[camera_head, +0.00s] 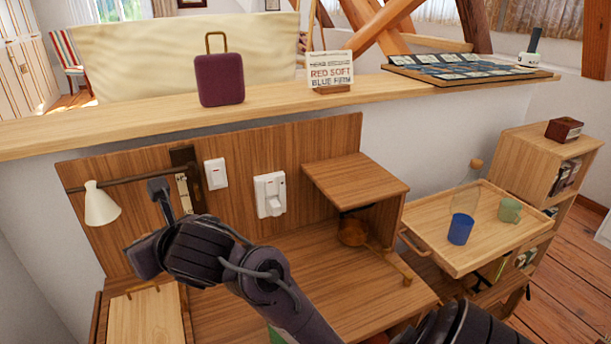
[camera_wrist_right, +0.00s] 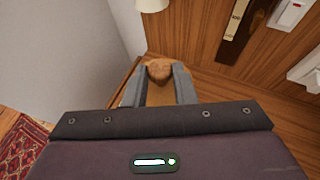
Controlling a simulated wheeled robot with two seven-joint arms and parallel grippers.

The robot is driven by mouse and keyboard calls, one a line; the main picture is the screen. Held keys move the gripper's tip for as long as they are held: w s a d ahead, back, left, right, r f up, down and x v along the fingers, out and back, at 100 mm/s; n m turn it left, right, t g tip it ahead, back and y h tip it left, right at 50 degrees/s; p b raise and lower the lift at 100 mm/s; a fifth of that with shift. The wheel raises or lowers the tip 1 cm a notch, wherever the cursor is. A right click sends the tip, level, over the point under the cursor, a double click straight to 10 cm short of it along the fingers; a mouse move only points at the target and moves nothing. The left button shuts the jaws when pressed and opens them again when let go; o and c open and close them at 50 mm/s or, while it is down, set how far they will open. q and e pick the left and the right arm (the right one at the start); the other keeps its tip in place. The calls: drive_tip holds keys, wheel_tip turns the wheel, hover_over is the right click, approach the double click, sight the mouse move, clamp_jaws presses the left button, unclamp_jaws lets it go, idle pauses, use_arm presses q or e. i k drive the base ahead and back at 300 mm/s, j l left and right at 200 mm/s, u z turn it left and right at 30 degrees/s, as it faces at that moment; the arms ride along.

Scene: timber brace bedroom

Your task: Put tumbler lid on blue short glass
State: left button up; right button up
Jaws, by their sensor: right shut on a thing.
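The blue short glass (camera_head: 461,229) stands upright on the wooden tray (camera_head: 432,258) at the right of the head view. My right gripper (camera_wrist_right: 160,73) is shut on a small rounded wooden piece (camera_wrist_right: 159,70) in the right wrist view. This may be the tumbler lid; its full shape is hidden. In the head view my right arm reaches across to the left, far from the blue glass. The fingers and held piece are hard to make out there. My left gripper is not in view.
A tall clear vessel (camera_head: 467,197) stands beside the blue glass, a wooden ball (camera_head: 476,163) at its top. A green mug (camera_head: 510,210) is on the tray's right side. A raised wooden shelf (camera_head: 355,180) stands left of the tray. A cream lamp (camera_head: 101,204) hangs near my right gripper.

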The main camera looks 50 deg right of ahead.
sight(463, 220)
drive_tip(key=l+z, duration=0.1)
drive_tip(key=z, duration=0.3)
drive_tip(key=l+z, duration=0.15)
drive_tip(key=z, duration=0.2)
drive_tip(key=l+z, duration=0.15)
drive_tip(key=z, duration=0.25)
drive_tip(key=l+z, duration=0.1)
drive_tip(key=z, duration=0.3)
drive_tip(key=i+l, duration=0.15)
drive_tip(key=l, duration=0.2)
drive_tip(key=i+l, duration=0.1)
drive_tip(key=l, duration=0.2)
drive_tip(key=i+l, duration=0.15)
drive_tip(key=l, duration=0.2)
drive_tip(key=i+l, duration=0.1)
drive_tip(key=l, duration=0.2)
